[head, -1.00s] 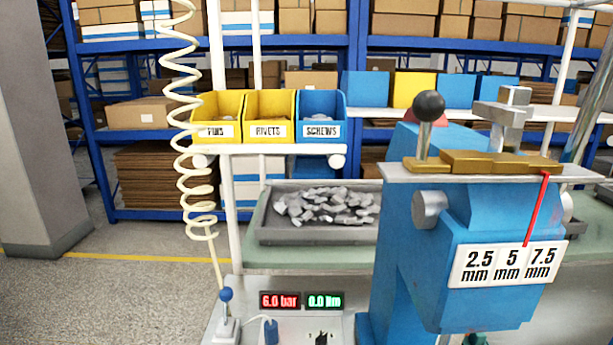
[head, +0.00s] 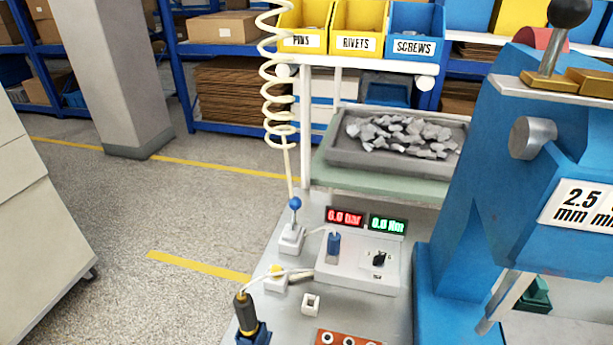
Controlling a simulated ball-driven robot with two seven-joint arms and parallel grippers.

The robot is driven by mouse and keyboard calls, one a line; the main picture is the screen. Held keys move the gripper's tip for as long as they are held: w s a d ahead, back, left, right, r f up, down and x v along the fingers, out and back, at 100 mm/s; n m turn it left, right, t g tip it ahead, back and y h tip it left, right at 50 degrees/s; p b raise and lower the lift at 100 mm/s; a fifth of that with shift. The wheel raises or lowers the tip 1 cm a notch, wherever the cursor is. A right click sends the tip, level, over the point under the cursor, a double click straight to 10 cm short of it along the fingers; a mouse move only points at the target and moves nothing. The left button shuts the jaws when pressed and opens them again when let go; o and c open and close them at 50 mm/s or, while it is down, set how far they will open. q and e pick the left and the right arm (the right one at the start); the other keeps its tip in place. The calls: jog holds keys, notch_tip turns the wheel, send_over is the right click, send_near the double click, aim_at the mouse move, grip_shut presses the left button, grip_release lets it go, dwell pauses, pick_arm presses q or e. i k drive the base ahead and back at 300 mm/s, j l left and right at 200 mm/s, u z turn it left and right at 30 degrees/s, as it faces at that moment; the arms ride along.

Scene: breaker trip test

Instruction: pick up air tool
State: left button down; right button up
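What looks like the air tool (head: 246,312), a dark upright handle with a yellow ring and a pale line at its top, stands at the bottom of the head view. Its lower end sits in or on a blue part (head: 254,336), cut off by the frame edge. The pale line runs to a small white block with a yellow top (head: 276,279). Neither of my grippers shows in the view.
A control box (head: 358,262) with red and green displays stands behind the tool. A blue-knobbed lever (head: 295,224) is beside it, below a coiled hose (head: 279,95). A large blue press (head: 480,200) blocks the right. Left floor is open.

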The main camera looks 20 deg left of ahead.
aim_at(245, 312)
jog(key=u, duration=0.95)
jog(key=k+l+z, duration=0.1)
jog(key=z, duration=0.8)
jog(key=i+j+u, duration=0.1)
jog(key=u, duration=0.9)
jog(key=k+j, duration=0.1)
jog(key=j+z, duration=0.25)
jog(key=k+j+z, duration=0.25)
jog(key=j, duration=0.2)
jog(key=j+z, duration=0.2)
jog(key=j, duration=0.15)
jog(key=k+j+z, duration=0.25)
jog(key=i+j+z, duration=0.25)
jog(key=j+z, duration=0.3)
jog(key=i+j+z, duration=0.25)
jog(key=j, duration=0.25)
jog(key=j+z, duration=0.25)
jog(key=k+j, duration=0.05)
jog(key=j, duration=0.05)
